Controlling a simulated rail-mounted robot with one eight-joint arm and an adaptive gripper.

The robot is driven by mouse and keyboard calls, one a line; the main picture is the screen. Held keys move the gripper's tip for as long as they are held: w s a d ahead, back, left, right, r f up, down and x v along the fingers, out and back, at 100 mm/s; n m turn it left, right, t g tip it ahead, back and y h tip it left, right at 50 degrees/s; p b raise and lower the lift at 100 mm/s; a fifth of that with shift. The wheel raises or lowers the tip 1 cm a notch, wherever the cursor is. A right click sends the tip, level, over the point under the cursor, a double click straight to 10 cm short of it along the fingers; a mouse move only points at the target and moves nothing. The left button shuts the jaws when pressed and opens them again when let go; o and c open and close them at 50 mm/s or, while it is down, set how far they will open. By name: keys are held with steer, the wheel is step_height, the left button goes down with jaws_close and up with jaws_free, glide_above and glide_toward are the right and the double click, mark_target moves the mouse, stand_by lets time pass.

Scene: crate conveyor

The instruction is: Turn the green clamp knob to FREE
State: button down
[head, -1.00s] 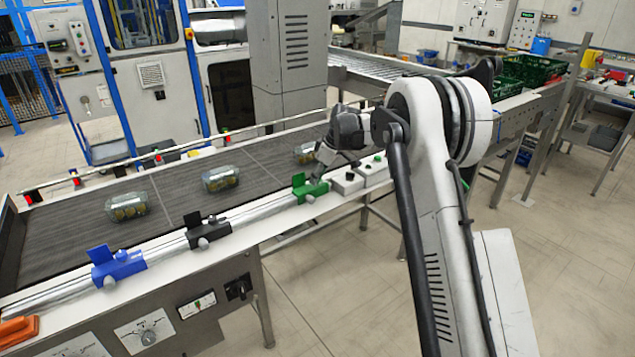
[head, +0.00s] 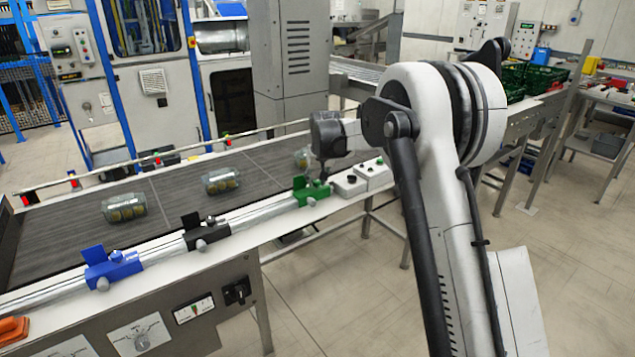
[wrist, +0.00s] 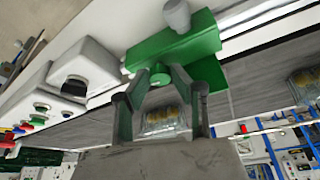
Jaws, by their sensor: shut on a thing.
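The green clamp (head: 311,194) sits on the rail along the conveyor's near edge. It also shows in the wrist view (wrist: 200,45), with a grey rounded knob (wrist: 177,15) on its outer side. My gripper (wrist: 160,76) points at the clamp, its fingertips closed in on both sides of a small round green knob (wrist: 160,69) on the clamp body. In the head view my gripper (head: 323,178) is over the clamp and hides part of its top. Any FREE marking is not readable.
A black clamp (head: 205,232) and a blue clamp (head: 112,268) sit farther left on the same rail. Push-button boxes (head: 350,185) stand just right of the green clamp. Clear containers (head: 220,181) lie on the dark belt (head: 165,197); one is behind the gripper.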

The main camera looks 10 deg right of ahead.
steer(key=shift+m, duration=0.5)
steer(key=shift+h, duration=0.3)
steer(key=c, duration=1.5)
jaws_free()
